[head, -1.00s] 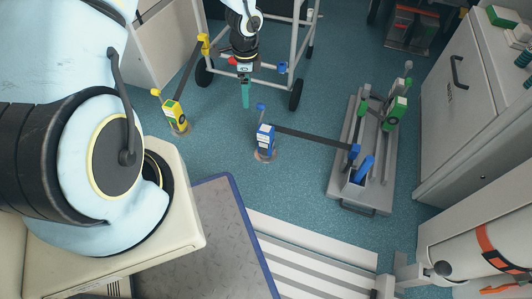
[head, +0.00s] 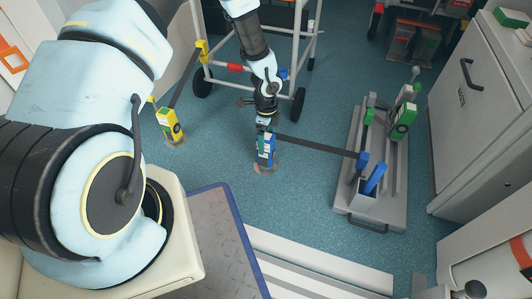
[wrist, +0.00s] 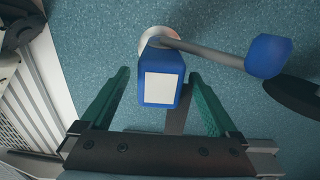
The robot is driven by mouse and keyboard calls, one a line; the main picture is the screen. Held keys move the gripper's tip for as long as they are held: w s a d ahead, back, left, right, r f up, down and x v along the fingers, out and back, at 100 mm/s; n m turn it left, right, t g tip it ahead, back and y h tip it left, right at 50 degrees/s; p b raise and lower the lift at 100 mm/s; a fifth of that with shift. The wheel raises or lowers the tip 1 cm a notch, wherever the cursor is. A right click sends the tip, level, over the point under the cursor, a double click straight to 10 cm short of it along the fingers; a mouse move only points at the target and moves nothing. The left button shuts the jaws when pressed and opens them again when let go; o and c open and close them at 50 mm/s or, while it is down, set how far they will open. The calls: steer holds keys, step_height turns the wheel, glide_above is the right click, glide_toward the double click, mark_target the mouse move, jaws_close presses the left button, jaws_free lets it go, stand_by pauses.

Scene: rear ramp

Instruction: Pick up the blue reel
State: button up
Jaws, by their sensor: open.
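The blue reel (head: 266,152) stands on the floor in the head view, a blue box with a white label and a dark strap running right. My gripper (head: 265,128) is at the top of it and partly hides it. In the wrist view the reel (wrist: 162,78) shows between the two green fingers of my gripper (wrist: 160,75), with visible gaps on both sides. The fingers are open and empty. The reel's grey crank (wrist: 205,50) reaches right to a blue knob (wrist: 268,56). How far the fingers reach down beside the reel is unclear.
A yellow reel (head: 169,125) stands to the left, its strap rising to a wheeled white frame (head: 300,60). A cabinet (head: 470,120) stands right. Floor before the reel is clear.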

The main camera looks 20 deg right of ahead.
mark_target(265, 161)
step_height(265, 161, down, 5)
steer(key=b, duration=0.3)
steer(key=shift+a, duration=0.1)
steer(key=shift+r, duration=0.1)
jaws_close()
stand_by(0.4)
